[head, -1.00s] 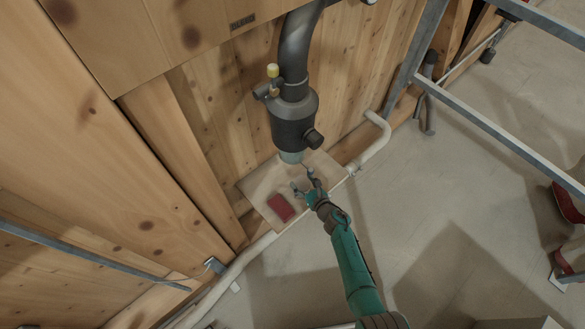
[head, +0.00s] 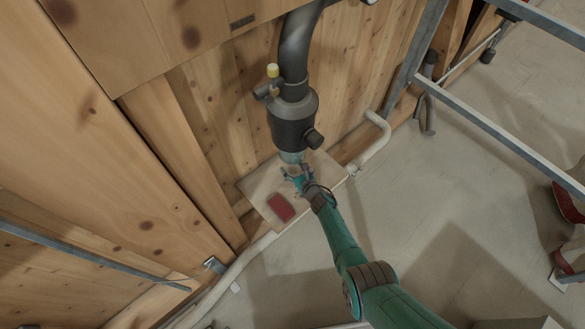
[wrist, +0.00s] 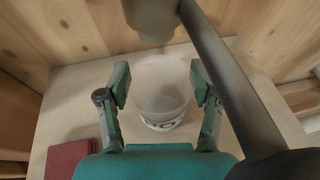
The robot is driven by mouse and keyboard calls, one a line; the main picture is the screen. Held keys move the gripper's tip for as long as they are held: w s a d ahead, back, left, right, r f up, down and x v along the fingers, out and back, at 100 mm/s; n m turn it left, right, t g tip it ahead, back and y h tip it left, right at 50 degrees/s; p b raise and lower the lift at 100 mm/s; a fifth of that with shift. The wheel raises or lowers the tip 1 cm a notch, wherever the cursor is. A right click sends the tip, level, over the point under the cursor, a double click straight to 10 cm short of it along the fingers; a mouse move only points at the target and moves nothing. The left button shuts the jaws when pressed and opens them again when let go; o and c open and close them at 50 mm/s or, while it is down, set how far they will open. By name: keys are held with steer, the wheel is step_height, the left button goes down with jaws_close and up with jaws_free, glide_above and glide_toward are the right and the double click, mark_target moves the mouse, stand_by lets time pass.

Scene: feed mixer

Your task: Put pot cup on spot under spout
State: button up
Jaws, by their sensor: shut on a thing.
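The pot cup (wrist: 163,100) is a pale, translucent round cup with dark lettering low on its near side. It stands upright between the two fingers of my gripper (wrist: 160,84), which is shut on it. The grey spout (wrist: 152,22) hangs just above the far side of the cup in the wrist view. In the head view, my gripper (head: 298,178) is on the board just below the dark spout unit (head: 293,128), and the cup is mostly hidden there. I cannot make out a marked spot on the board; whatever lies under the cup is hidden.
A dark red block (head: 281,207) lies on the pale board (head: 258,184), left of my gripper. Wooden walls (head: 215,110) close in behind and to the left. A white pipe (head: 372,150) runs beside the board. Open floor (head: 440,190) lies to the right.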

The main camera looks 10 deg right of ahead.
steer(key=shift+f, duration=0.15)
steer(key=o, duration=1)
steer(key=shift+s+d+r, duration=0.25)
steer(key=shift+s, duration=0.4)
steer(key=v, duration=1)
steer(key=shift+s+r, duration=0.2)
steer(key=shift+s, duration=0.1)
steer(key=shift+s, duration=0.1)
